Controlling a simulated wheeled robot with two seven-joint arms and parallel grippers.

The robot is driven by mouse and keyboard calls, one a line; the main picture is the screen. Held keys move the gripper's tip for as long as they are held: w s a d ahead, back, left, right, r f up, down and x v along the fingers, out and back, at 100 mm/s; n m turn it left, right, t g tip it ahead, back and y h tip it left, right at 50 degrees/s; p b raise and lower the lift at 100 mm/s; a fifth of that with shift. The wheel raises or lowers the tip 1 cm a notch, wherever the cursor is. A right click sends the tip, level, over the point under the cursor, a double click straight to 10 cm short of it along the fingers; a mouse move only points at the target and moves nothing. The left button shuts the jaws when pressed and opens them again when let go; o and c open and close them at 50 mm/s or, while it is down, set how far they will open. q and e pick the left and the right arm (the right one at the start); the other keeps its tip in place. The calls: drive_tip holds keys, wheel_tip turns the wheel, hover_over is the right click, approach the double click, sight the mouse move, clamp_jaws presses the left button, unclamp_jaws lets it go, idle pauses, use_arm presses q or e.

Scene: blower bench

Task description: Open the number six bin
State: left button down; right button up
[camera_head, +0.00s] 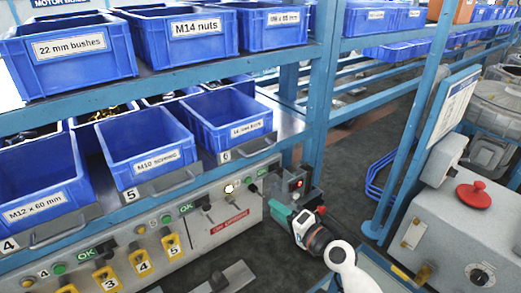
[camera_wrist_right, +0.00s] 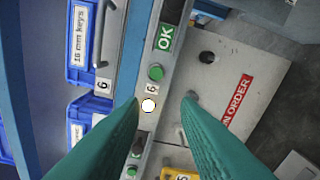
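The number six bin (camera_head: 228,116) is blue, has a white label, and sits in the lower shelf row. Below its front are a "6" tag (camera_head: 225,156) and a metal handle (camera_head: 250,148). In the right wrist view, the bin (camera_wrist_right: 80,45) reads "16 mm keys". Its "6" tag (camera_wrist_right: 103,85) and part of its handle (camera_wrist_right: 97,30) show there. My right gripper (camera_head: 279,211) has teal fingers and is below and to the right of the bin, by the control panel. In the wrist view its fingers (camera_wrist_right: 158,103) are apart with nothing between them. My left gripper is out of view.
The control panel (camera_head: 190,215) has a lit round lamp (camera_head: 229,188), a green button (camera_wrist_right: 156,72) beside an OK sign, and yellow numbered tags. A dark box with a red light (camera_head: 297,183) stands near my right gripper. A grey cabinet with a red knob (camera_head: 474,194) is at right.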

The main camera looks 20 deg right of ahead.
sight(261, 151)
drive_tip(key=w+d+r+m+t, duration=0.3)
drive_tip(key=r+m, duration=0.1)
drive_tip(key=r, duration=0.4)
drive_tip(key=p+x, duration=0.2)
drive_tip(key=x, duration=0.9)
drive_tip(key=shift+w+d+f, duration=0.1)
drive_tip(key=shift+w, duration=0.2)
clamp_jaws()
